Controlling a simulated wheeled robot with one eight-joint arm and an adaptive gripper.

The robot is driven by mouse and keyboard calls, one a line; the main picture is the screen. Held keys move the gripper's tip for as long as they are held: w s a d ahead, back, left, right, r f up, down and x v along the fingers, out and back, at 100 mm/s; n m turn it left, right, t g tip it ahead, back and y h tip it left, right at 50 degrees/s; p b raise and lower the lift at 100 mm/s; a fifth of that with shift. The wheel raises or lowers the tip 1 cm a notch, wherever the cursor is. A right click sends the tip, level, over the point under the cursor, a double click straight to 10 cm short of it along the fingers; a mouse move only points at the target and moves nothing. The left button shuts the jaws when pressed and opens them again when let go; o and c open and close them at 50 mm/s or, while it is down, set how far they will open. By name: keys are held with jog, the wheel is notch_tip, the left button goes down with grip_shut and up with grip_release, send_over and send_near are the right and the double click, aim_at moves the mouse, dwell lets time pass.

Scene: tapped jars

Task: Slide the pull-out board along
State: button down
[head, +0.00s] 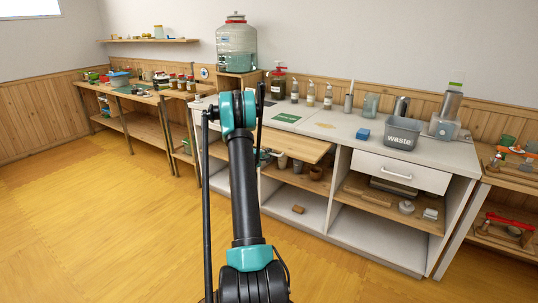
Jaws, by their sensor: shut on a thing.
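The pull-out board (298,147) is a light wooden slab that sticks out from under the white worktop, over the open shelves. My arm rises through the middle of the view and covers the board's left part. My gripper (264,157) shows only as a small dark and teal bit beside the arm, at the board's front left edge. It is shut on the board there. The fingertips are mostly hidden, so the exact grip cannot be made out.
The white worktop (330,126) holds a grey waste tub (402,134), a blue block (363,134) and several bottles. A large tapped jar (236,45) stands on a wooden stand behind my arm. Pots (316,172) sit below the board. The floor (120,220) at left is clear.

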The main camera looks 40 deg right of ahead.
aim_at(277, 145)
jog(key=r+x, duration=0.1)
jog(key=x, duration=0.5)
jog(key=r+x, duration=0.1)
jog(key=x, duration=0.5)
jog(key=r+x, duration=0.2)
jog(key=x, duration=0.5)
jog(key=shift+w+d, duration=0.2)
jog(key=shift+d, duration=0.25)
jog(key=c, duration=1.6)
grip_release()
jog(key=shift+o, duration=0.2)
jog(key=v, duration=1.2)
